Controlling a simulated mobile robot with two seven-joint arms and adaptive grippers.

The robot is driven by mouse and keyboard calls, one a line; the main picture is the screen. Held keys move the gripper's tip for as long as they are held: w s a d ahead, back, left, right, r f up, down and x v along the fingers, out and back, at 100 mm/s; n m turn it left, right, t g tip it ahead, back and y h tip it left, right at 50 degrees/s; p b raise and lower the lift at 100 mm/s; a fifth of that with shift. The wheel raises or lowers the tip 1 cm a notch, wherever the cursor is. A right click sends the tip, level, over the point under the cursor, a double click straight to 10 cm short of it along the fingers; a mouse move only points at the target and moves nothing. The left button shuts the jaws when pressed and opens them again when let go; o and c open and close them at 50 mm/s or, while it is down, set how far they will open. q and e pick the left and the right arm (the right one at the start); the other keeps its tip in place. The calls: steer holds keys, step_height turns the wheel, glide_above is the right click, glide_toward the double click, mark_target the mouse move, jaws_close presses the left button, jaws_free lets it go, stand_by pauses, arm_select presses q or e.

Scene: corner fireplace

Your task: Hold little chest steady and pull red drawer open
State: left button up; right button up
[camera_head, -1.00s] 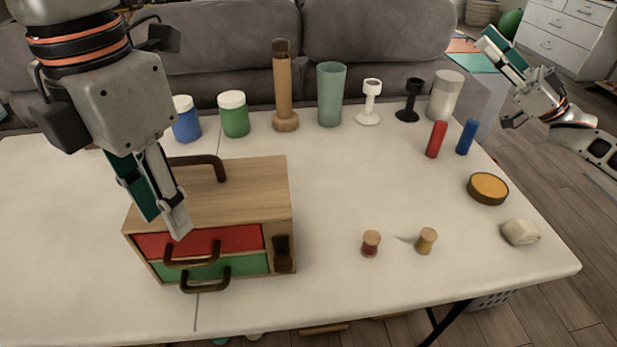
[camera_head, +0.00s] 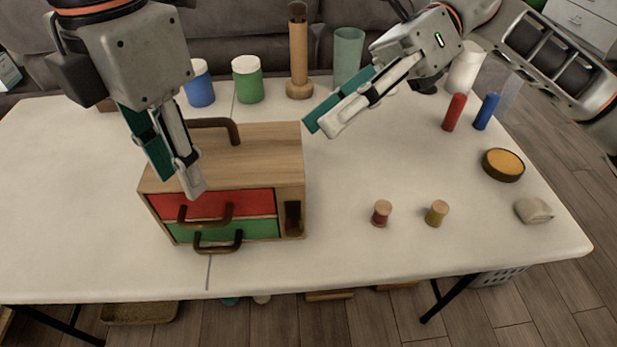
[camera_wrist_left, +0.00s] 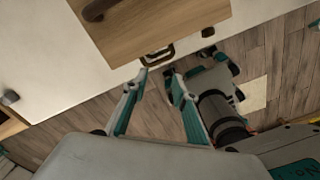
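The little chest (camera_head: 262,150) is a wooden box on the white table, with a dark carrying handle (camera_head: 236,132) on top. Its red drawer (camera_head: 253,203) is above a green drawer (camera_head: 262,230); both look closed, each with a brown pull handle. My left gripper (camera_head: 180,182) points down in front of the red drawer, its tips just above the red drawer's handle (camera_head: 183,217). The left wrist view shows a gap between its fingertips (camera_wrist_left: 156,72), with a drawer handle (camera_wrist_left: 158,56) just beyond. My right gripper (camera_head: 321,128) is right of the chest, apart from it; its finger gap is unclear.
Two small spools (camera_head: 382,213) (camera_head: 437,213) stand right of the chest. Red (camera_head: 454,112) and blue (camera_head: 487,111) cylinders and a round yellow-topped tin (camera_head: 503,165) are further right. Blue (camera_head: 200,85) and green (camera_head: 247,80) jars stand behind the chest. The table's front middle is clear.

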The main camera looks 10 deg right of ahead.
mark_target(297, 220)
steer(key=s+a+f+n+t+h, duration=0.1)
steer(key=f+n+h, duration=0.1)
steer(key=n, duration=0.3)
steer(key=s+a+f+n+t+h, duration=0.1)
steer(key=a+f+n+t+h, duration=0.1)
steer(key=n, duration=0.3)
steer(key=s+a+f+n+t+h, duration=0.1)
steer(key=s+f+n+t+h, duration=0.1)
steer(key=n, duration=0.3)
steer(key=shift+s+a+f+n+h, duration=0.1)
steer(key=shift+a+f+n+h, duration=0.25)
steer(key=shift+f+h, duration=0.4)
steer(key=shift+f+n+t+h, duration=0.3)
steer(key=shift+f+n, duration=0.1)
steer(key=shift+n, duration=0.25)
steer(key=f, duration=0.1)
steer(key=n, duration=0.1)
steer(key=d+f+n, duration=0.1)
steer(key=shift+w+f+t+h, duration=0.3)
steer(key=shift+h, duration=0.05)
steer(key=shift+x, duration=3.9)
jaws_close()
